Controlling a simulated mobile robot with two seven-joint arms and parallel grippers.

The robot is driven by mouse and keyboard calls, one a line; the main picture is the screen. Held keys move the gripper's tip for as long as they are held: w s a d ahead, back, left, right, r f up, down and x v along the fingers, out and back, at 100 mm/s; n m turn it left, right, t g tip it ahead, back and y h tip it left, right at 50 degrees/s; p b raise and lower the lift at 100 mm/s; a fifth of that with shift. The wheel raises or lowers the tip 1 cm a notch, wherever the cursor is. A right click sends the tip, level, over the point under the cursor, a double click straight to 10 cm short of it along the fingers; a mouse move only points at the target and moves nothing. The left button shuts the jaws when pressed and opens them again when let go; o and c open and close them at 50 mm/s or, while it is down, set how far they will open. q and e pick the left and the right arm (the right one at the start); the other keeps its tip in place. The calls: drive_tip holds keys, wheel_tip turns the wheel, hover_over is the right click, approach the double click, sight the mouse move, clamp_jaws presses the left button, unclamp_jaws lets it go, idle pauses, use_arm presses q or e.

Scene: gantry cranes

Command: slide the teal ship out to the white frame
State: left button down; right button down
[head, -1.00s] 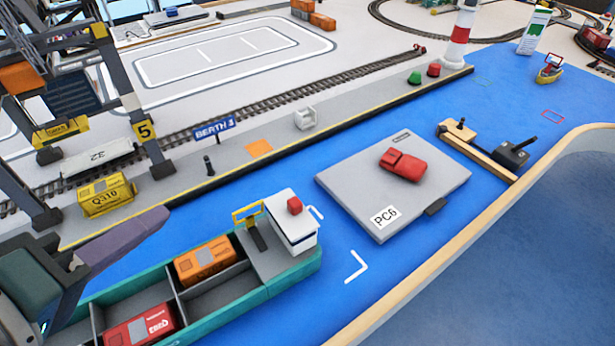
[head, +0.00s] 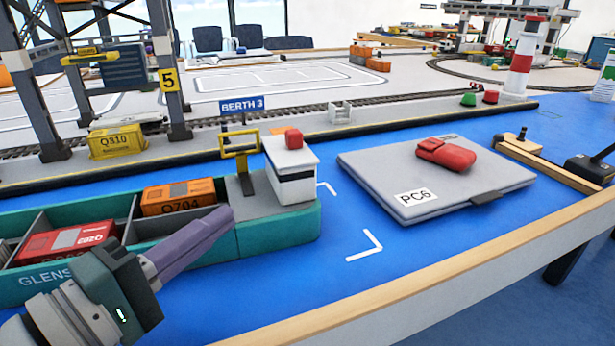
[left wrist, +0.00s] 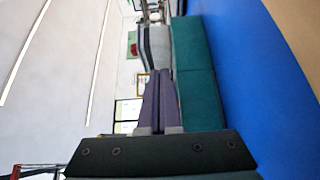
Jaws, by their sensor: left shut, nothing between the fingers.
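The teal ship (head: 275,232) lies on the blue water at left in the head view. It carries a red container (head: 66,238), an orange container (head: 178,198) and a white bridge block (head: 291,172) at its right end. A white frame (head: 366,247) shows as corner marks just right of that end. My right gripper is out of view.
The quay with crane legs and the BERTH 3 sign (head: 246,106) runs behind the ship. A wooden table edge (head: 440,262) borders the front.

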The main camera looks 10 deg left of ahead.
sight(277, 187)
use_arm(q)
drive_tip(key=b+x, duration=0.1)
drive_tip(key=x, duration=0.5)
drive_tip(key=shift+w+d, duration=0.2)
drive_tip(key=shift+w, duration=0.1)
drive_tip(key=shift+s+d, duration=0.1)
drive_tip(key=shift+d, duration=0.3)
drive_tip(key=d, duration=0.3)
drive_tip(key=d+p, duration=0.1)
drive_tip(key=d, duration=0.1)
drive_tip(key=shift+s+d, duration=0.1)
drive_tip(key=shift+s, duration=0.25)
